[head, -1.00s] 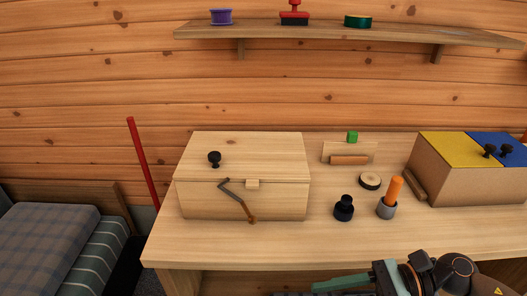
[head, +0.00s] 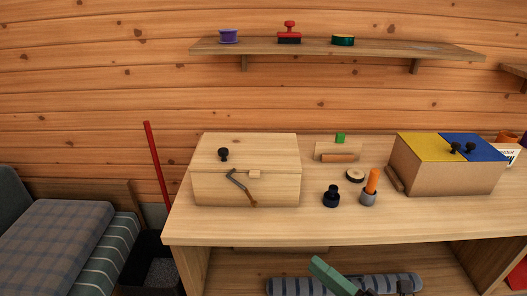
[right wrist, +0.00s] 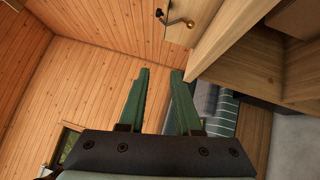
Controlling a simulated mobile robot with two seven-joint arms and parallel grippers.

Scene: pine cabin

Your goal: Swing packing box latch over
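The packing box (head: 235,190) is a pale wooden box with a shut lid and a black knob (head: 223,154), on the left of the table in the head view. Its latch (head: 239,186) is a thin bent grey bar with a brown end, slanting down to the right across the front, left of and below a small wooden block (head: 255,174). My right gripper (head: 330,270) is low in the head view, in front of the table and apart from the box. In the right wrist view its green fingers (right wrist: 160,72) are apart and empty; the latch (right wrist: 180,22) shows beyond them. My left gripper is out of view.
A black knobbed piece (head: 331,197), an orange peg in a grey cup (head: 369,190) and a yellow-and-blue-lidded box (head: 445,177) stand right of the packing box. A shelf (head: 340,49) hangs above. The table front (head: 270,225) is clear.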

